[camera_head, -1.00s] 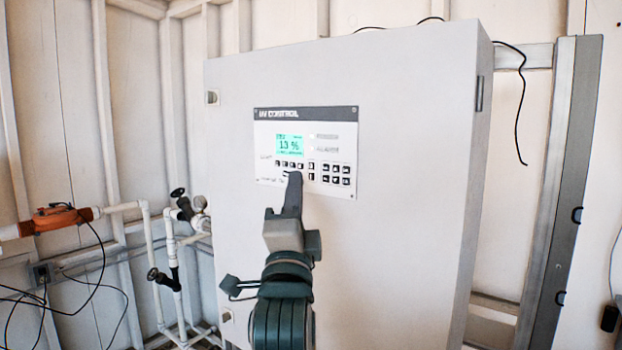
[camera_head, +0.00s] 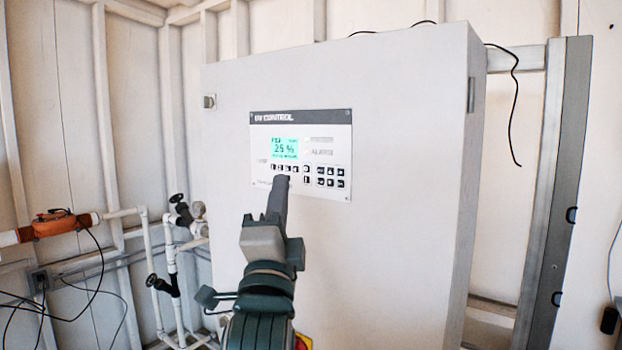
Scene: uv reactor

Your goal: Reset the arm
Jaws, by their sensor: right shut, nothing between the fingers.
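My right gripper (camera_head: 280,182) is shut and empty. Its fingertips are at the lower part of the control panel (camera_head: 322,130), just below the row of small dark buttons. I cannot tell whether the tips touch the panel. The panel is on the front of a large light grey cabinet (camera_head: 400,240). Its green screen (camera_head: 285,148) shows a number that looks like 25 %. My arm hides the cabinet front below the panel. My left gripper is not in view.
White pipes with dark valves (camera_head: 180,212) stand left of the cabinet. An orange device (camera_head: 55,225) sits on a pipe at the far left, with loose black cables below. A grey metal post (camera_head: 555,190) stands right. A red and yellow thing (camera_head: 303,342) shows partly behind my arm.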

